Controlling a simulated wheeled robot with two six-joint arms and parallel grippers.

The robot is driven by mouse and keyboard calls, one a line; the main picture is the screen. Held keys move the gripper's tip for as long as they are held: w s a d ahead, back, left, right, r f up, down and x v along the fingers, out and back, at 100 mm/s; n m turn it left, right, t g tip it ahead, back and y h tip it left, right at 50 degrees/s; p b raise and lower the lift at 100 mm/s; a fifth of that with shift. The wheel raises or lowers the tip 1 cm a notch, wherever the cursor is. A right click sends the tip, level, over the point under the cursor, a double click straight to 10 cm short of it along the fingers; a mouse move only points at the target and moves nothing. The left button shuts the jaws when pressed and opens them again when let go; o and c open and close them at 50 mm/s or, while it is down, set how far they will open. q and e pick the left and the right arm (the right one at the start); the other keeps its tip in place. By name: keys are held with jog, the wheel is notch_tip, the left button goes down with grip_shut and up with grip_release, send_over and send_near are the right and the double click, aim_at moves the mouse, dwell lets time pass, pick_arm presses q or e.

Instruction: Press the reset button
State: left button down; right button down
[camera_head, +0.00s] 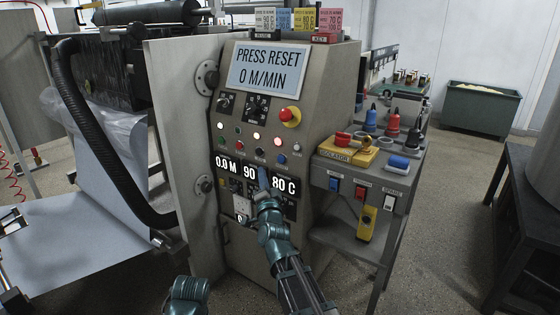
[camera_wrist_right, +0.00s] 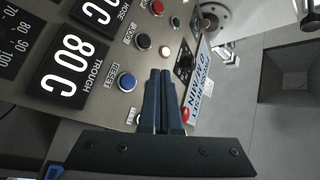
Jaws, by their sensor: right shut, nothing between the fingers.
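The control panel (camera_head: 262,130) stands upright in the middle of the head view. Its screen (camera_head: 268,68) reads PRESS RESET and 0 M/MIN. The blue reset button (camera_head: 281,159) is on the panel, right of the lower row of buttons. My right gripper (camera_head: 263,178) is shut and empty in front of the number displays, below and left of the blue button in the head view. Its closed fingertips (camera_wrist_right: 160,77) appear right of the button in the wrist view. No contact shows.
A red emergency stop (camera_head: 291,115) sits above the button rows. A side shelf (camera_head: 362,160) with switches and coloured tools adjoins the panel on the right. A metal plate and black hose (camera_head: 85,130) stand left. A dark table (camera_head: 515,220) is far right.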

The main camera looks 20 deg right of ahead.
jog(key=shift+w+d, duration=1.15)
jog(key=shift+d, duration=0.3)
jog(key=shift+w+d, duration=1.15)
jog(key=shift+d, duration=0.3)
jog(key=shift+w+d, duration=0.25)
jog(key=shift+d, duration=0.1)
jog(key=shift+w+d, duration=0.2)
jog(key=shift+d, duration=0.1)
dwell(0.6)
jog(key=shift+a, duration=0.1)
jog(key=shift+s+a, duration=0.5)
jog(key=shift+a, duration=0.05)
dwell(0.4)
jog(key=s+a, duration=0.1)
jog(key=a, duration=0.1)
jog(key=s+a, duration=0.2)
dwell(0.3)
